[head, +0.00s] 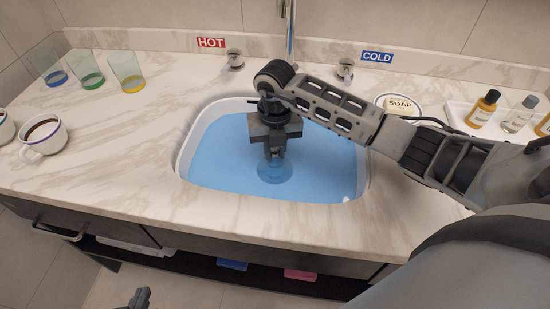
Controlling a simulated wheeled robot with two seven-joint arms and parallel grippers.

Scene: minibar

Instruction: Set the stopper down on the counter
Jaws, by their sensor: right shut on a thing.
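My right gripper (273,152) reaches down into the water-filled sink (185,163) and is shut on the stopper. The marble counter (120,185) surrounds the sink. Only a small dark part of my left gripper (140,298) shows at the bottom edge, in front of the cabinet, its jaws unclear.
Three tinted glasses (90,75) stand at the back left, with a coffee mug (43,137) at the left. A soap dish (399,106) and a tray (460,113) of small bottles are at the right.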

